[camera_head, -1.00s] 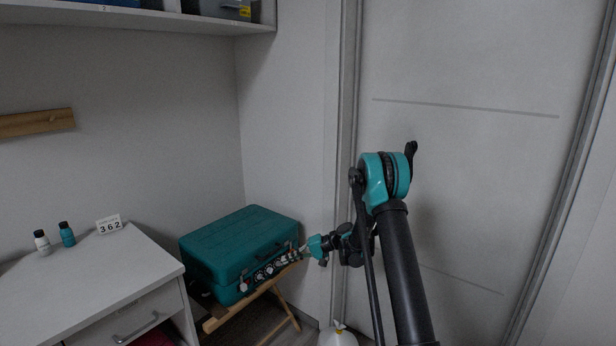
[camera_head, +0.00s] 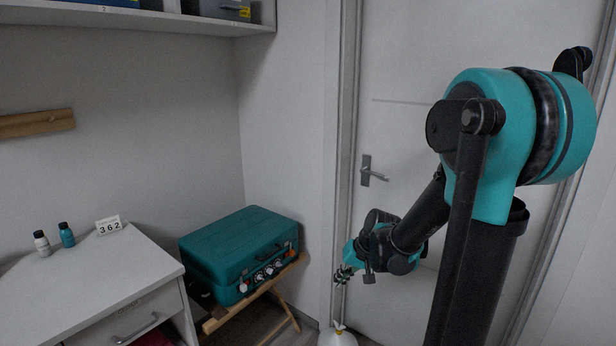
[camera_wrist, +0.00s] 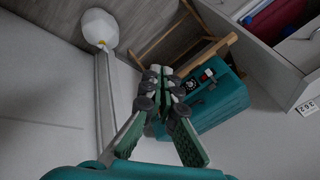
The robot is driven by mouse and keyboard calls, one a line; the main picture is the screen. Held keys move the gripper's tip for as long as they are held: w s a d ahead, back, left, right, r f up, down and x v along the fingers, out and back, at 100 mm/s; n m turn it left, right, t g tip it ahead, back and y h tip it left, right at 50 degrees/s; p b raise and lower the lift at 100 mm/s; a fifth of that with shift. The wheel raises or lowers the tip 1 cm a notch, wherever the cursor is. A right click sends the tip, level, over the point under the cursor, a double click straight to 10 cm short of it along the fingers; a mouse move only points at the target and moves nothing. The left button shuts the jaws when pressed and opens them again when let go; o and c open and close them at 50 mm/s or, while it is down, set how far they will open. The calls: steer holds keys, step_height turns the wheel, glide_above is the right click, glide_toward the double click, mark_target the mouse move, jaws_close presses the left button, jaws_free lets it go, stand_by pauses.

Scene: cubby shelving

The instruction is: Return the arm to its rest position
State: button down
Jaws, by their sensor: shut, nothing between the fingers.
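My gripper (camera_head: 343,275) is at the middle right in the head view, held in the air in front of the door and apart from the case. In the wrist view my gripper (camera_wrist: 160,72) shows its fingers together with nothing held. My arm is bent, with its large teal joint near the camera at the right.
A teal case (camera_head: 240,245) rests on a folding wooden stand (camera_head: 285,300). A white desk (camera_head: 90,275) with two small bottles and a "362" card stands at left. A white door (camera_head: 400,130) is behind my arm. A white round object (camera_head: 338,338) is on the floor.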

steer(key=s+d+f+h, duration=0.1)
steer(key=s+d+h, duration=0.1)
steer(key=s+d, duration=0.3)
steer(key=s+d+f+t+h, duration=0.1)
steer(key=s+d, duration=0.3)
steer(key=s, duration=0.5)
steer(key=shift+s+d+f+h, duration=0.25)
steer(key=shift+s+d+h, duration=0.15)
steer(key=shift+h, duration=0.3)
steer(key=c, duration=2.3)
jaws_free()
steer(key=shift+a, duration=0.1)
